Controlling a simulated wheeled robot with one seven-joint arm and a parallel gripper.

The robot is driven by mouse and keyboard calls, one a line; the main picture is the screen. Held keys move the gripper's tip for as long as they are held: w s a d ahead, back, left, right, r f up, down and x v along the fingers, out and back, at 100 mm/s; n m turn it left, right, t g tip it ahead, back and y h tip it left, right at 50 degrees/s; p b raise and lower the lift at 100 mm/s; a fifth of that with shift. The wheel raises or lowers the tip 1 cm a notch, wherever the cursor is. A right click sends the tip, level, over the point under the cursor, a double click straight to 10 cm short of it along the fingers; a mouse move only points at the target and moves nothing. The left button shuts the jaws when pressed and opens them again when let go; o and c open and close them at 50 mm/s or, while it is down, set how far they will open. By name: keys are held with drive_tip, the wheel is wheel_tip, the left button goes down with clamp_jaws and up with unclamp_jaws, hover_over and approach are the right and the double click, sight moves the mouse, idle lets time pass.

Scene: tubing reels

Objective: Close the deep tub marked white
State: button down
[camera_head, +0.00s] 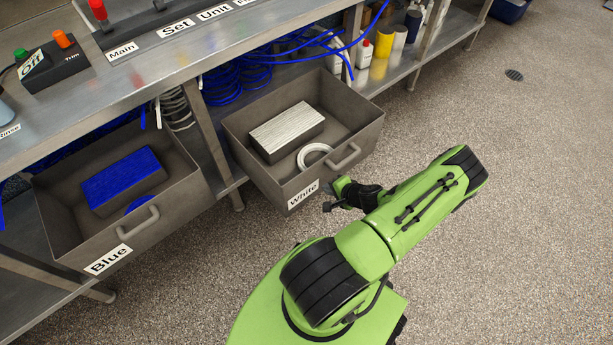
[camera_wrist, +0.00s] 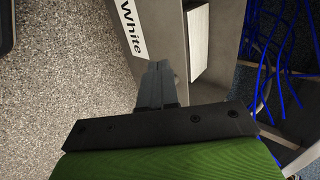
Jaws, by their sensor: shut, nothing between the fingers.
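The deep tub marked white (camera_head: 246,165) is a grey open-topped drawer, pulled out from under the steel bench. It holds a white ribbed block (camera_head: 287,132) and a white ring (camera_head: 314,156). Its front has a bar handle (camera_head: 345,157) and a "White" label (camera_head: 303,195), which also shows in the wrist view (camera_wrist: 132,28). My gripper (camera_head: 328,196) is at the tub's front, beside the label. In the wrist view my gripper (camera_wrist: 157,66) is shut and empty, its tips close to the front panel (camera_wrist: 169,30). I cannot tell whether they touch it.
A similar tub marked blue (camera_head: 186,200) is also pulled out, to the left, holding a blue block (camera_head: 122,180). Blue tubing (camera_head: 225,82) lies on the shelf behind the white tub. Bottles (camera_head: 385,40) stand on the shelf to the right. The speckled floor (camera_head: 490,230) at right is clear.

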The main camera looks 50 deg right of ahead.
sight(302, 177)
drive_tip(key=b+x, duration=0.1)
drive_tip(key=x, duration=0.2)
drive_tip(key=b+x, duration=0.1)
drive_tip(key=x, duration=0.3)
drive_tip(key=w+r+b+x, duration=0.1)
drive_tip(key=x, duration=0.3)
drive_tip(key=shift+w+b, duration=0.2)
drive_tip(key=shift+b, duration=0.15)
drive_tip(key=shift+w+d+r, duration=0.1)
drive_tip(key=shift+w+d, duration=0.05)
drive_tip(key=shift+w, duration=0.4)
drive_tip(key=shift+r, duration=0.1)
